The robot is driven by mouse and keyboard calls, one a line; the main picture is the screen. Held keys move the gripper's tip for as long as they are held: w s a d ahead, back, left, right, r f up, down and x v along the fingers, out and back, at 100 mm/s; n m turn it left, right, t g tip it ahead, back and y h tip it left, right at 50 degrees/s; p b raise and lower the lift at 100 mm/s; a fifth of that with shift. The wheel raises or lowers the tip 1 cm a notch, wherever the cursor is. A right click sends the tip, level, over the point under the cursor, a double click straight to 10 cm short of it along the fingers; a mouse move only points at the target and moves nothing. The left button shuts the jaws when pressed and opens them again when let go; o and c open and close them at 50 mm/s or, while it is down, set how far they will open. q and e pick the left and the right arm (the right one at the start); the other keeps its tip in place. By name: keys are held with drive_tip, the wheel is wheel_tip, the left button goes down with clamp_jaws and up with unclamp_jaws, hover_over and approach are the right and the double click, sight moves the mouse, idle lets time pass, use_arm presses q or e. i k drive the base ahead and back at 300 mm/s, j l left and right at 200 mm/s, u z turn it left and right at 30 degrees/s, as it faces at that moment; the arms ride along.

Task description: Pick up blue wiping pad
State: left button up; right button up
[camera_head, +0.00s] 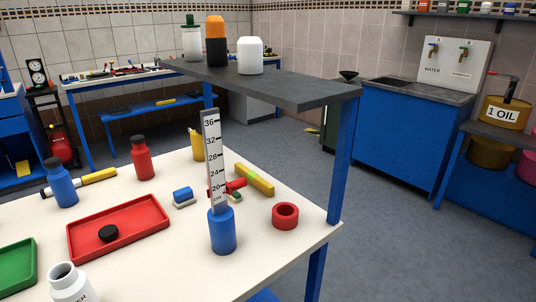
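A small blue block with a pale grey base (183,195), which looks like the blue wiping pad, lies on the white tabletop (180,274) near the middle of the table. It is right of the red tray and left of the blue holder with the upright ruler. Nothing covers it from this view. Neither of my grippers shows in the head view.
A blue holder (222,232) with a tall ruler (212,160), a red ring (276,220), a yellow bar (254,179) and a red tool (238,184) are right of the pad. A red tray (76,243), several bottles and a shelf (300,90) above the table's far side surround it.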

sight(184, 197)
drive_tip(key=k+j+u, duration=0.15)
drive_tip(key=k+u, duration=0.3)
drive_tip(key=k, duration=0.2)
drive_tip(key=u, duration=1.5)
drive_tip(key=l+u, duration=0.3)
drive_tip(key=l, duration=0.45)
drive_tip(key=i+l, duration=0.15)
drive_tip(key=k+z, duration=0.3)
drive_tip(key=z, duration=1.3)
drive_tip(key=i+j, duration=0.05)
